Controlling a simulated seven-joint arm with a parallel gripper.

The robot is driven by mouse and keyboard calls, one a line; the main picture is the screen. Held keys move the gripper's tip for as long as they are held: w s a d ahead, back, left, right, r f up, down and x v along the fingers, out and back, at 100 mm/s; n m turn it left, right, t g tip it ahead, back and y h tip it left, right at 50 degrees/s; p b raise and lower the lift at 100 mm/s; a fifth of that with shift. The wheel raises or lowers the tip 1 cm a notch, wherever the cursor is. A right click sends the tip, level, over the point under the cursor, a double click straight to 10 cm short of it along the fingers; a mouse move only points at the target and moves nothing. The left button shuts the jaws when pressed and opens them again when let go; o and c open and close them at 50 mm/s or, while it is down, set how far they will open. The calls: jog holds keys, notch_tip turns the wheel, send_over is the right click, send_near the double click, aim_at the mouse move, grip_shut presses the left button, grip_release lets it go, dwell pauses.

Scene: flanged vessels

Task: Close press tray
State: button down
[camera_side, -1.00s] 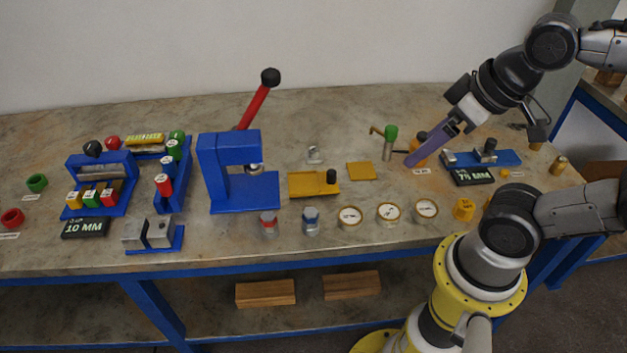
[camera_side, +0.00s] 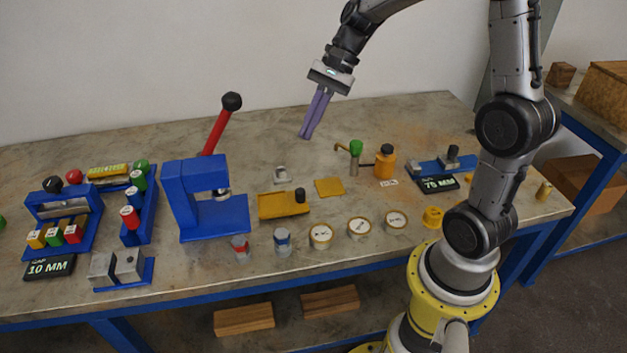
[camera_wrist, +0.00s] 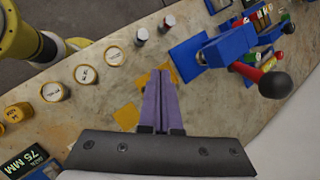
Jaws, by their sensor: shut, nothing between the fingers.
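The blue press (camera_side: 205,205), with its red lever (camera_side: 219,125) and black ball knob, stands left of centre in the side view. The yellow press tray (camera_side: 276,206) with a black knob (camera_side: 300,195) sits just right of the press base, outside the press frame. My gripper (camera_side: 305,136) hangs above the back of the bench, behind and above the tray, touching nothing. Its two purple fingers are shut and empty. In the wrist view the fingers (camera_wrist: 160,75) hide most of the tray; the blue press (camera_wrist: 215,52) is to the right.
A yellow plate (camera_side: 329,187) lies right of the tray. A small metal piece (camera_side: 280,174) stands behind it. A green-topped post (camera_side: 355,160) and an orange bottle (camera_side: 385,163) stand to the right.

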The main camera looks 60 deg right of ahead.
aim_at(265, 200)
jog(key=d+f+m+y, duration=0.2)
jog(key=d+f+m, duration=0.4)
jog(key=d+f, duration=0.75)
jog(key=shift+t, duration=0.4)
jog(key=x, duration=1)
jog(key=shift+w+a+r, duration=0.25)
jog(key=shift+w+a, duration=0.05)
jog(key=shift+a, duration=0.25)
jog(key=w+a, duration=0.9)
jog(key=shift+r, duration=0.1)
